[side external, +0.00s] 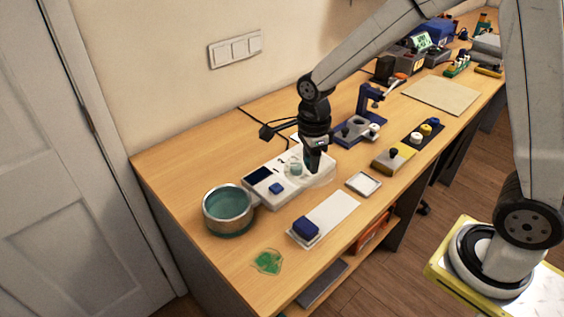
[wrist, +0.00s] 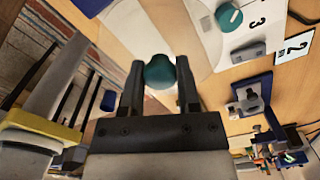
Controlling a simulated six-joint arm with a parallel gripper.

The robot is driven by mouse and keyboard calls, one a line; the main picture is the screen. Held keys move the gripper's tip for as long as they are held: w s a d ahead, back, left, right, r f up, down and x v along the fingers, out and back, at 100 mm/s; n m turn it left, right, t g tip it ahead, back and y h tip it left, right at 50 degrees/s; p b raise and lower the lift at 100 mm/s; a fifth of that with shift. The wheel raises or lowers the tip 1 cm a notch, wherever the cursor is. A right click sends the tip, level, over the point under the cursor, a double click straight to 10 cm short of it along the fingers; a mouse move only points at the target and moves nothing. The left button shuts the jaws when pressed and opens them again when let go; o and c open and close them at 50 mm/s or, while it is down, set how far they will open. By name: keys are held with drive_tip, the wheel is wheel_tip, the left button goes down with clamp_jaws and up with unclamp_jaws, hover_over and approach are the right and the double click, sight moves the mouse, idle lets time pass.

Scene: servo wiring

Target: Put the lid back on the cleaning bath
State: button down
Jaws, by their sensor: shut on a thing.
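My gripper (side external: 312,162) is shut on the teal knob (wrist: 160,70) of a clear round lid. The knob sits between the two fingertips in the wrist view. The lid (side external: 322,180) shows faintly in the side view, below the fingers at the right end of a white control unit (side external: 262,193). I cannot tell whether the lid touches the surface beneath it. The cleaning bath (side external: 228,210) appears to be the round metal pot with a teal inside, at the left end of the table. Its top is open, and my gripper is well to its right.
The white unit, with a display, blue button and teal dial (wrist: 229,16), stands between gripper and pot. In front are a blue block (side external: 305,228) on a white strip, a small square tray (side external: 363,184) and a green patch (side external: 267,262). A blue stand (side external: 366,112) is behind right.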

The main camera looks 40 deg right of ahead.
drive_tip(key=w+a+r+n, duration=0.1)
drive_tip(key=w+a+n, duration=0.1)
drive_tip(key=w+a, duration=0.3)
drive_tip(key=w+a+r+n, duration=0.1)
drive_tip(key=w+a, duration=0.3)
drive_tip(key=a, duration=0.8)
drive_tip(key=shift+w+n, duration=0.35)
drive_tip(key=shift+n, duration=0.55)
drive_tip(key=shift+d+f, duration=0.1)
drive_tip(key=shift+f, duration=0.15)
drive_tip(key=shift+f, duration=2.9)
drive_tip(key=shift+f, duration=0.2)
drive_tip(key=shift+c, duration=1.2)
unclamp_jaws()
drive_tip(key=shift+o, duration=0.2)
